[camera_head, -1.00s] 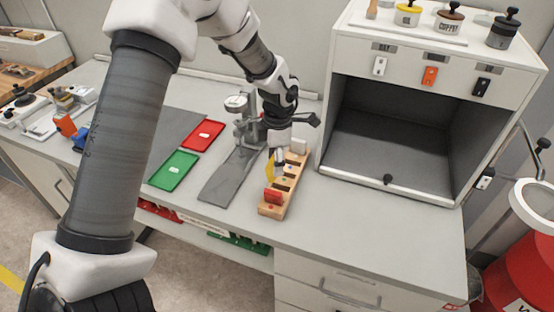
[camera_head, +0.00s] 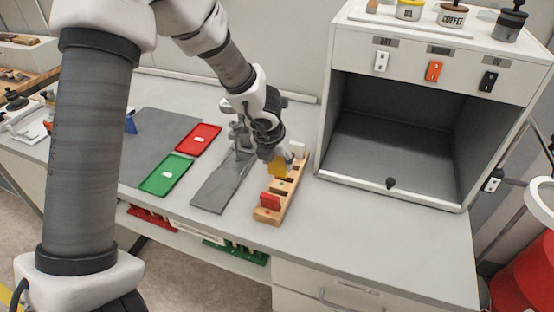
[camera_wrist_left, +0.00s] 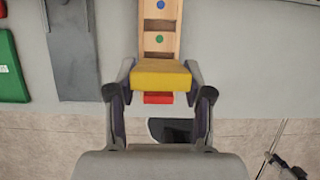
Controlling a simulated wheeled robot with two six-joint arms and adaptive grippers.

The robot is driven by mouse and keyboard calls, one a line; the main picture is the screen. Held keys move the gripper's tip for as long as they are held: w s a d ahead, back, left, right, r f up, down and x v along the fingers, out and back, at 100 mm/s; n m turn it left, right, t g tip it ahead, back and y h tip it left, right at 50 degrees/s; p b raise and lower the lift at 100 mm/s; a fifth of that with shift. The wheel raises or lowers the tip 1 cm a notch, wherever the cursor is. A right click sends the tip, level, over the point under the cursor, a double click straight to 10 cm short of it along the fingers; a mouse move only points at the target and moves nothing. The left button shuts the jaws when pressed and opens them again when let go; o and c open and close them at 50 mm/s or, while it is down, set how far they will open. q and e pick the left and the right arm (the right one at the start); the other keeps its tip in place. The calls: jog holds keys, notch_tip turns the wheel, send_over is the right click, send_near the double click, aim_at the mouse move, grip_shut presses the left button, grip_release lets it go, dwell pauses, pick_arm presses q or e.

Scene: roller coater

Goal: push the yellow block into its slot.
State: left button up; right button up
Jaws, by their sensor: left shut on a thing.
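The yellow block (camera_head: 279,170) is held over the wooden slotted rack (camera_head: 268,214) on the table. My left gripper (camera_head: 272,157) is shut on it. In the left wrist view the yellow block (camera_wrist_left: 162,76) lies between the fingertips of my left gripper (camera_wrist_left: 160,84). The rack (camera_wrist_left: 160,25) runs away beyond it, with a blue dot and a green dot on its top. Whether the block's lower edge touches the rack or a slot cannot be told. My right gripper is not in view.
A red block (camera_head: 271,202) stands in the rack's near end and a white block (camera_head: 297,150) at its far end. A grey mat (camera_head: 215,190), a green tray (camera_head: 166,175) and a red tray (camera_head: 198,138) lie left. An open cabinet (camera_head: 400,150) stands right.

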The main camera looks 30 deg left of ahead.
aim_at(277, 175)
pick_arm(q)
jog(key=shift+f+b, duration=0.5)
jog(key=shift+f, duration=0.1)
notch_tip(277, 175, down, 4)
jog(key=b, duration=0.4)
jog(key=shift+f, duration=0.35)
dwell(0.8)
dwell(0.3)
jog(key=shift+f+b, duration=0.35)
jog(key=shift+f, duration=0.05)
jog(key=shift+f+b, duration=1.45)
jog(key=shift+f, duration=0.1)
